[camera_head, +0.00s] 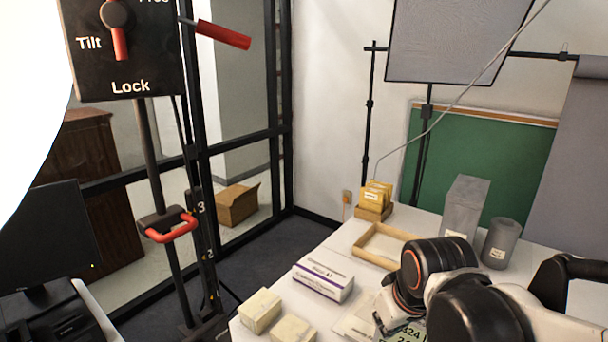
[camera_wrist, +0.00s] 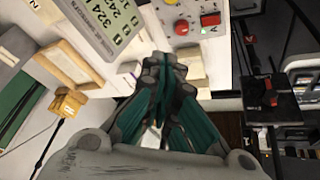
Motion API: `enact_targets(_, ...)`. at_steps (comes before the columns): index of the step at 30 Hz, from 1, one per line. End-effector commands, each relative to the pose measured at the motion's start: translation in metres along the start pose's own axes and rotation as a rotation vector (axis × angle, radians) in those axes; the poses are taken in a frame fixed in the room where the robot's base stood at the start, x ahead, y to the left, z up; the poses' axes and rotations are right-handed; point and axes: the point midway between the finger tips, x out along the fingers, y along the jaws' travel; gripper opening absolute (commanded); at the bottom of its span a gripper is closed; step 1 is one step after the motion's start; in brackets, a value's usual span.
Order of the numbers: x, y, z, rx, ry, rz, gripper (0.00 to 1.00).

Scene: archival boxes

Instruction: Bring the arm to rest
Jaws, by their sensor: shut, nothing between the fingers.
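My gripper (camera_wrist: 164,68) shows in the wrist view, its teal-sided fingers drawn together and empty. Below the fingers in that picture lie the table edge and the darker floor. In the head view my black and white arm fills the lower right, over the right part of the white table (camera_head: 338,248). The gripper's fingers cannot be made out in the head view.
The table holds pale blocks (camera_head: 260,310), a white and purple box (camera_head: 323,281), a wooden frame (camera_head: 365,249), yellow boxes (camera_head: 375,194), a grey box (camera_head: 464,207) and a grey cylinder (camera_head: 501,243). A display with digits (camera_wrist: 103,22) is near the fingers. A black stand with red handles (camera_head: 172,228) rises left.

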Motion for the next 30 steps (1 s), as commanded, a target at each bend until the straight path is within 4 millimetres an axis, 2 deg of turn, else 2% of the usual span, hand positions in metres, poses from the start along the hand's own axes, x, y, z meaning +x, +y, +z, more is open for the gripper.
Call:
enact_targets(6, -0.034, 0.011, 0.032, 0.144, 0.081, 0.037, 0.0)
enact_targets(15, -0.058, 0.019, 0.065, 0.297, 0.174, 0.071, 0.0)
enact_targets(30, -0.062, 0.02, 0.071, 0.328, 0.193, 0.077, 0.0)
